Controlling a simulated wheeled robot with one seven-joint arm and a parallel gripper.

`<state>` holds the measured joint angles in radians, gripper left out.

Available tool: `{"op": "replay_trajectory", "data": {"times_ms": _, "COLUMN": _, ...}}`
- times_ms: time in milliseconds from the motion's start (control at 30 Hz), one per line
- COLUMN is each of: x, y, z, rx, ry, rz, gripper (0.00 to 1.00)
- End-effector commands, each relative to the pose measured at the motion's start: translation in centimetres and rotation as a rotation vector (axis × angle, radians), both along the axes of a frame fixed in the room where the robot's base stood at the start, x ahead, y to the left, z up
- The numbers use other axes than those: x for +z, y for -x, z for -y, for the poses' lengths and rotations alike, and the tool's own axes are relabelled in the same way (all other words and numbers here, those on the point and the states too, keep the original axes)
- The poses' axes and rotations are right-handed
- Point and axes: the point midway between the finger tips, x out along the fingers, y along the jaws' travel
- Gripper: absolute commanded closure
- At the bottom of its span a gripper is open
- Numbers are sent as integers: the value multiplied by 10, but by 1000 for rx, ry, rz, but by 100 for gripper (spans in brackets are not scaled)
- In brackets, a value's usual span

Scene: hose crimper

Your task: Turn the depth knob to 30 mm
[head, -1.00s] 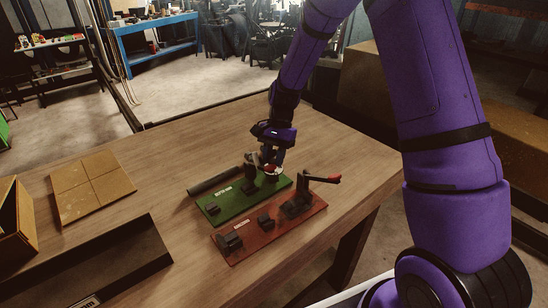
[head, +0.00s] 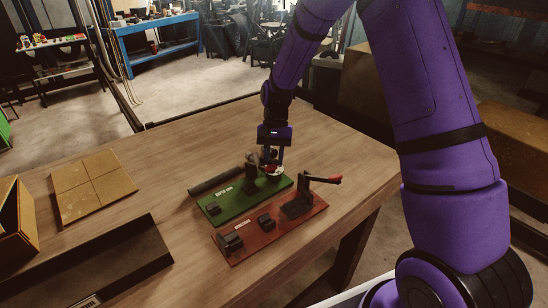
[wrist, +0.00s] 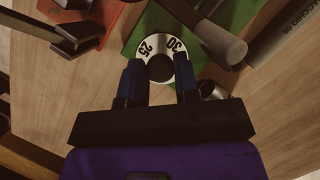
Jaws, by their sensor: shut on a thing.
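The depth knob (wrist: 160,68) is a dark round knob in the middle of a white dial ring (wrist: 168,38). The ring reads 25 on the left and 30 on the right in the wrist view. I cannot make out a pointer mark. My gripper (wrist: 159,77) has a finger on each side of the knob and is shut on it. In the head view my gripper (head: 272,166) points down at the back right of the green plate (head: 233,205). There the fingers hide most of the knob.
A dark upright post (head: 251,178) and a dark cylinder (head: 216,182) are close left of my gripper. The wooden table (head: 345,150) is clear on the right.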

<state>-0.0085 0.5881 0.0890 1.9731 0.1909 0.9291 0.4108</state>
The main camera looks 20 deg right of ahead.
Motion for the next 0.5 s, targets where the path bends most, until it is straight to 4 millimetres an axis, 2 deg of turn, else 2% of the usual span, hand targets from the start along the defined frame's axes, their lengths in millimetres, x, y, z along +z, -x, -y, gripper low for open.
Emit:
{"op": "replay_trajectory", "data": {"times_ms": 100, "x": 0, "y": -1, "z": 0, "rx": -1, "ry": 0, "rz": 2, "gripper": 94}}
{"op": "replay_trajectory", "data": {"times_ms": 133, "x": 0, "y": -1, "z": 0, "rx": -1, "ry": 0, "rz": 2, "gripper": 68}}
{"op": "replay_trajectory", "data": {"times_ms": 233, "x": 0, "y": 0, "z": 0, "rx": -1, "ry": 0, "rz": 1, "gripper": 46}}
{"op": "replay_trajectory", "data": {"times_ms": 500, "x": 0, "y": 0, "z": 0, "rx": -1, "ry": 0, "rz": 1, "gripper": 46}}
